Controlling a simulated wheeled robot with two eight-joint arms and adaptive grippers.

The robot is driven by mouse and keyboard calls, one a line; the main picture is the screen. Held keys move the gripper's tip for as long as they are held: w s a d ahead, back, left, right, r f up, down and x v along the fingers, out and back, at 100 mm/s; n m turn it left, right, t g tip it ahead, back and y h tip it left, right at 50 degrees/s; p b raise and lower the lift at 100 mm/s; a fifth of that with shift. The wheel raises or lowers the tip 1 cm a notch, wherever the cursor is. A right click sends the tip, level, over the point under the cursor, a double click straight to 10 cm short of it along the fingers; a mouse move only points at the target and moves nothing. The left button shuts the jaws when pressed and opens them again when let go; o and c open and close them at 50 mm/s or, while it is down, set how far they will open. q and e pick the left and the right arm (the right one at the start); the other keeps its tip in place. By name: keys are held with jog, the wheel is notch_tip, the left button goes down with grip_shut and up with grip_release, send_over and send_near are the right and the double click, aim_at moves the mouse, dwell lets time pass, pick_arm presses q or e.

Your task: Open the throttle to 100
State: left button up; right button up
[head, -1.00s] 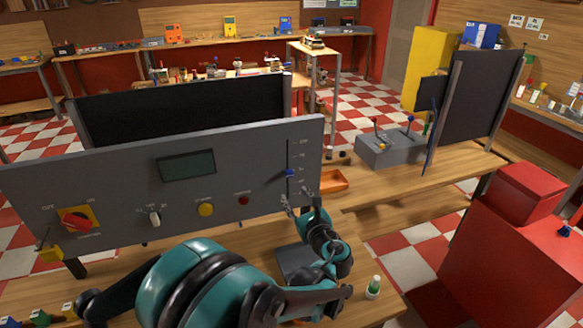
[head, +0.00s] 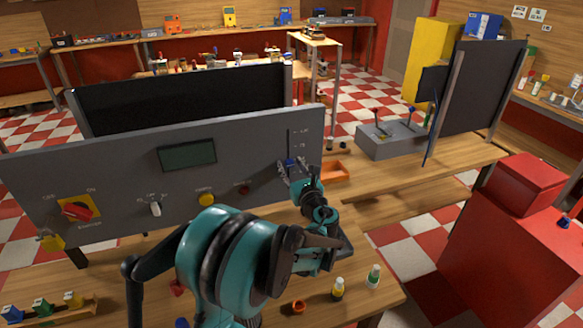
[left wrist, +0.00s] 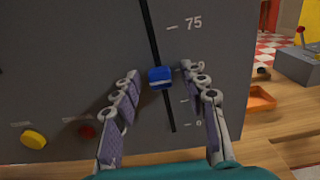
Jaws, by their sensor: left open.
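The throttle is a blue slider knob (head: 291,162) in a dark upright slot at the right end of the grey panel (head: 120,170). In the left wrist view the blue knob (left wrist: 160,77) sits below the 75 mark, roughly level with a label partly hidden by a fingertip. My left gripper (head: 294,170) is at the panel face. In the left wrist view its open fingers (left wrist: 160,80) stand on both sides of the knob, with visible gaps. The top of the scale is outside the wrist view. My right gripper is not in view.
The panel also carries a red rotary switch (head: 77,211), a white selector (head: 155,209), a yellow button (head: 206,200) and a red button (head: 244,189). An orange tray (head: 335,172) lies behind the panel's right end. Small bottles (head: 373,277) stand on the bench in front.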

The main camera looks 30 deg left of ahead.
aim_at(288, 131)
pick_arm(q)
grip_shut()
notch_tip(288, 131, up, 10)
jog(key=p, duration=0.6)
jog(key=shift+p, duration=0.35)
jog(key=shift+r, duration=0.25)
grip_release()
jog(key=shift+d, duration=0.1)
